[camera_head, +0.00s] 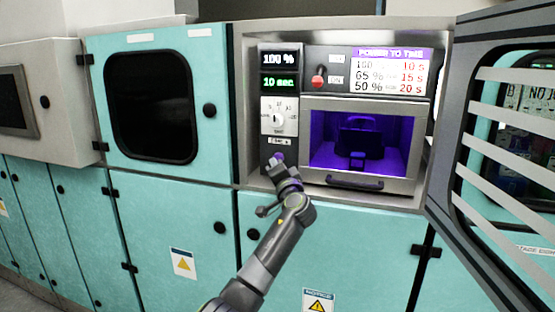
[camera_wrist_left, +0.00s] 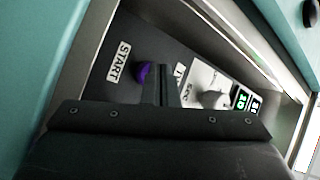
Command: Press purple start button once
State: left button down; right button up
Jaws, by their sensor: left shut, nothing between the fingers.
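The purple start button (camera_wrist_left: 143,74) sits on the dark control panel beside a white START label (camera_wrist_left: 119,62). In the head view a small part of the button (camera_head: 279,156) shows just above my left gripper (camera_head: 275,164). My left gripper is shut and empty, in front of the lower part of the panel. In the left wrist view its closed fingers (camera_wrist_left: 160,70) are just right of the button and cover its right edge. I cannot tell whether they touch it. My right gripper is not in view.
A dial (camera_head: 278,119) and lit displays (camera_head: 279,82) are above the button. A red switch (camera_head: 318,78) and a purple-lit chamber (camera_head: 360,140) are to the right. A slatted door (camera_head: 510,140) stands open at the far right. Teal cabinets (camera_head: 170,210) surround the unit.

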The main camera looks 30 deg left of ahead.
pick_arm(q)
jog(key=shift+s+f+p, duration=0.25)
jog(key=shift+s+p, duration=0.25)
jog(key=s, duration=0.1)
jog(key=s+d+p, duration=0.1)
jog(key=s, duration=0.1)
jog(key=shift+s+r, duration=0.1)
jog(key=shift+s, duration=0.15)
dwell(0.5)
